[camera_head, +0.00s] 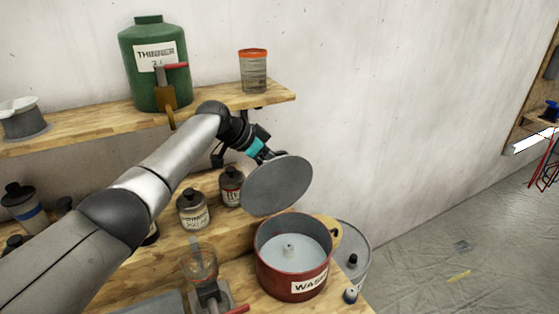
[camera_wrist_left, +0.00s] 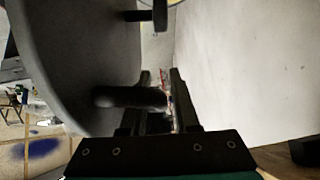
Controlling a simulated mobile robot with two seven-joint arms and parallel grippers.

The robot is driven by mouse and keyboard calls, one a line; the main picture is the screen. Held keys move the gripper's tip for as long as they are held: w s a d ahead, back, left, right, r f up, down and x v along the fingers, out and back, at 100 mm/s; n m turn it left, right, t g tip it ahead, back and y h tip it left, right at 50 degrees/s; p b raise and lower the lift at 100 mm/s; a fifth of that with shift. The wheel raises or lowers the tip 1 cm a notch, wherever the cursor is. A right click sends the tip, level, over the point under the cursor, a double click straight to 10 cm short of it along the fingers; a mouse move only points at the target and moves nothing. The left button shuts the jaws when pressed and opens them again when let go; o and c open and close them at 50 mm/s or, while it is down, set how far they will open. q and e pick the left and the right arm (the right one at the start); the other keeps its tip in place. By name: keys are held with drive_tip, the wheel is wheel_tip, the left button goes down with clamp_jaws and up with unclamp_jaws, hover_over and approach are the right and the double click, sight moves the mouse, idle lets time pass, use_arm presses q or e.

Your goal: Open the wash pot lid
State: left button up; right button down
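The red wash pot (camera_head: 293,258) stands on the lower wooden bench with its top uncovered. Pale liquid and a small upright post show inside it, and a white label is on its front. Its round grey lid (camera_head: 277,187) is in the air, tilted steeply, above and slightly left of the pot and apart from it. My left gripper (camera_head: 268,154) is behind the lid's upper edge, shut on its handle. In the left wrist view the dark lid (camera_wrist_left: 75,60) fills the left side, and its handle (camera_wrist_left: 130,97) reaches the fingers. My right gripper is not in view.
A green thinner can (camera_head: 155,65) and an orange-rimmed jar (camera_head: 253,72) stand on the upper shelf. Small bottles (camera_head: 193,210) and a glass funnel-like vessel (camera_head: 199,262) are left of the pot. The sheeted floor at right is mostly clear.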

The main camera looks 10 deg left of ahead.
use_arm(q)
drive_tip(key=v, duration=1.5)
drive_tip(key=shift+a+b, duration=0.15)
drive_tip(key=shift+b, duration=0.25)
